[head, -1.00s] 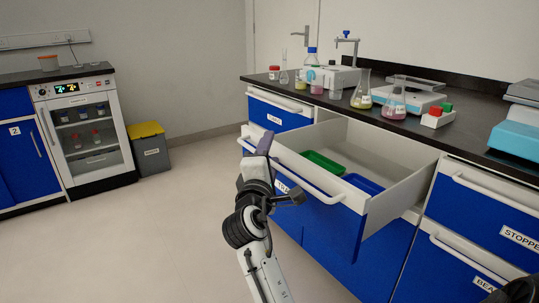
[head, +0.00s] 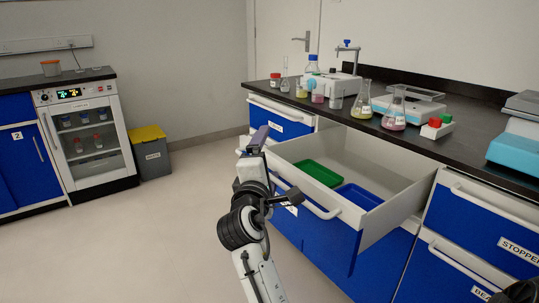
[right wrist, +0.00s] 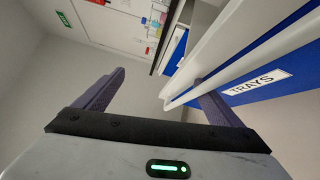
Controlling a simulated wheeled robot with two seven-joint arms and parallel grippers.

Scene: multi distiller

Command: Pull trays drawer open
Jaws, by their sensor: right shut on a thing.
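The trays drawer (head: 352,238) has a blue front, grey sides and a white bar handle (head: 322,209). It stands well out from the counter, with a green tray (head: 318,173) and a blue tray (head: 358,196) inside. My right gripper (head: 266,163) is at the left part of this handle and shut on it. In the right wrist view, the white handle (right wrist: 235,48) passes by the right-hand finger, beside the TRAYS label (right wrist: 257,88). The exact contact is hard to see there. My left gripper is out of view.
The black counter (head: 440,148) carries flasks, bottles and balances. A STOPPERS drawer (head: 480,225) is shut at the right. A glass-door cabinet (head: 92,140) and a yellow-lidded bin (head: 150,150) stand at the left. The floor (head: 130,235) between is clear.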

